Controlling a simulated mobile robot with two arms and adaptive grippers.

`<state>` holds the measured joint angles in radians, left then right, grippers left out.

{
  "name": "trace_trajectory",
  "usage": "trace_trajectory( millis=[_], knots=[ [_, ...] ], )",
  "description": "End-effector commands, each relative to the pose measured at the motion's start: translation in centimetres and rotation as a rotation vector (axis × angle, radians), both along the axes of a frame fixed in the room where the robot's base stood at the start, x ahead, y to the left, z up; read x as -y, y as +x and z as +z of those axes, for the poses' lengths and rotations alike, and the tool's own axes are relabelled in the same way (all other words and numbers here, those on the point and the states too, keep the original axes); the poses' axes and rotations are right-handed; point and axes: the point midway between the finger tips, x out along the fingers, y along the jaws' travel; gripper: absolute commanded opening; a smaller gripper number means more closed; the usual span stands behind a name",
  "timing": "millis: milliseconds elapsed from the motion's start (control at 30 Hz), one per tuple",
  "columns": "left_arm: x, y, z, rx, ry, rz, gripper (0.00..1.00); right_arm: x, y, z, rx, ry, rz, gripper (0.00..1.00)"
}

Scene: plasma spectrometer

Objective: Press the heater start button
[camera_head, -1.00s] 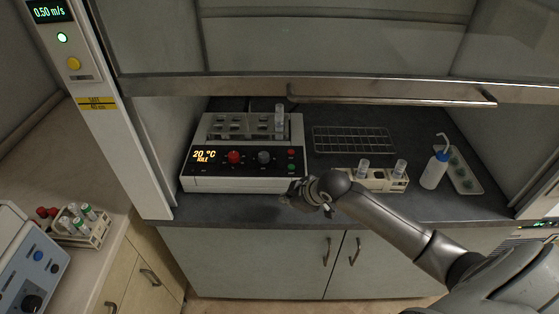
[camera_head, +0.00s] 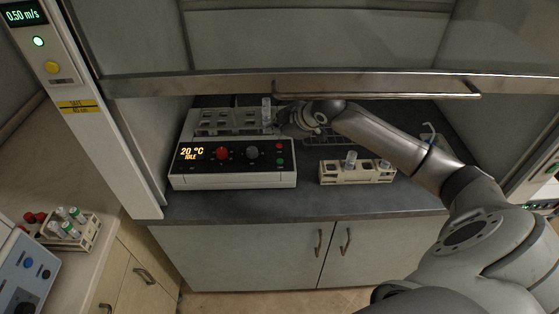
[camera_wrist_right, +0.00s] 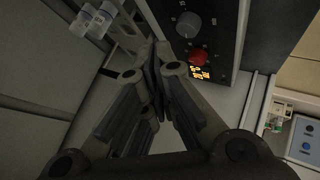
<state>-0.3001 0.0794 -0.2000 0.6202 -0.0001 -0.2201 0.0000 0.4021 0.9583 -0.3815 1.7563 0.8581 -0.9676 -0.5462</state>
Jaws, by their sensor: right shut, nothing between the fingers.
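The heater (camera_head: 233,180) is a white block with a black front panel, standing under the raised hood sash. Its display (camera_head: 190,153) reads 20 °C and IDLE. Beside it are a red knob (camera_head: 222,153) and a grey knob (camera_head: 252,152), then two small buttons (camera_head: 280,154), one green and one red, at the panel's right end. My right gripper (camera_head: 281,114) is shut and empty, above the heater's back right corner, apart from the buttons. In the right wrist view its closed fingers (camera_wrist_right: 160,58) point beside the panel, with the red knob (camera_wrist_right: 199,57) to their right. My left gripper is out of view.
A clear vial (camera_head: 267,107) stands in the heater's rack, close to my gripper. A beige tube rack (camera_head: 345,177) stands right of the heater. A wire rack (camera_head: 322,139) lies partly behind my arm. The sash handle (camera_head: 378,91) runs above it.

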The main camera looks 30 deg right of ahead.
Motion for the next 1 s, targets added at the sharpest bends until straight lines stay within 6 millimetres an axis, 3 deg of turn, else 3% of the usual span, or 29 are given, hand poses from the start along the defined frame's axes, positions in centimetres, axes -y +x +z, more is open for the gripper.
trace_trajectory(
  millis=[267, 633, 1000],
  knots=[
    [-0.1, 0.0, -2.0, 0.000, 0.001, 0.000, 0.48, 0.0, 0.0, -2.1, -0.002, 0.000, -0.001, 0.00],
    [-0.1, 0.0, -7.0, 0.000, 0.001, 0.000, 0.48, 0.0, 0.0, -7.0, -0.002, 0.000, -0.001, 0.00],
    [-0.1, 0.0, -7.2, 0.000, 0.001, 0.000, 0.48, 0.0, 0.0, -8.8, 0.000, 0.001, -0.001, 0.00]
  ],
)
